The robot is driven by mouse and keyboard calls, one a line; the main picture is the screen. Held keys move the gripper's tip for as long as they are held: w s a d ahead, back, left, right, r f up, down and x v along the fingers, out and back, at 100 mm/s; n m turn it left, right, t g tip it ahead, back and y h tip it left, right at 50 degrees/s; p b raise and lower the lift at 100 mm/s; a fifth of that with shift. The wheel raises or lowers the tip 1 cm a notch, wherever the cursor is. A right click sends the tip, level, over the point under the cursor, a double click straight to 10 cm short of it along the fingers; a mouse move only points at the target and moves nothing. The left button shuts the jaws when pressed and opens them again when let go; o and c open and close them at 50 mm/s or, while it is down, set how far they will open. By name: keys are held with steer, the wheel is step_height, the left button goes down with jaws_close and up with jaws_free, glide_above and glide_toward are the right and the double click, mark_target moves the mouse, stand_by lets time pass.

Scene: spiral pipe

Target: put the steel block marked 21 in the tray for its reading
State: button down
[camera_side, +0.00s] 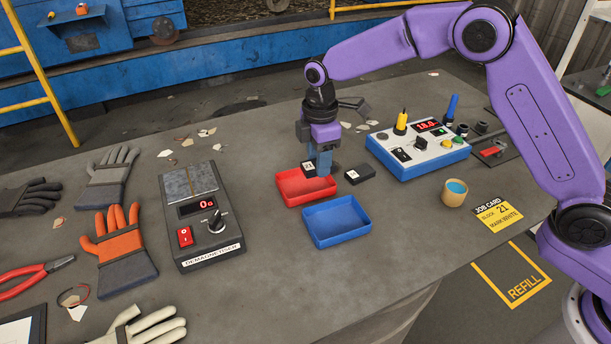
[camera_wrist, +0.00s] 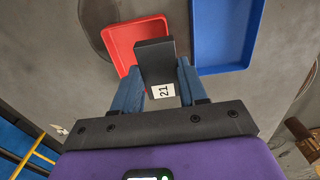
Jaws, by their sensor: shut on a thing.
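The dark steel block marked 21 (camera_wrist: 155,58) is gripped between the blue fingers of my gripper (camera_wrist: 160,82), its white label facing the wrist camera. In the side view my gripper (camera_side: 320,168) is at the back right edge of the red tray (camera_side: 292,199), and the held block (camera_side: 308,169) shows at the fingertips. In the wrist view (camera_wrist: 118,38) the block overlaps the red tray's inner corner; its height above the tray is hard to tell. The blue tray (camera_side: 337,222) is empty, in front of the red one. The meter (camera_side: 418,150) shows red digits, seemingly 18.0.
A second dark block (camera_side: 361,174) with a white label lies right of my gripper. A demagnetiser (camera_side: 202,217) reading 0s stands left. A cup (camera_side: 455,192) and a job card (camera_side: 498,212) reading block 21, mark white, lie right. Gloves (camera_side: 123,247) and pliers (camera_side: 36,270) lie far left.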

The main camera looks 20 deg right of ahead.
glide_above(305, 187)
step_height(305, 187, down, 5)
steer(key=shift+r, duration=0.2)
steer(key=shift+f, duration=1.35)
steer(key=shift+f, duration=0.15)
steer(key=c, duration=0.6)
jaws_free()
step_height(305, 187, up, 12)
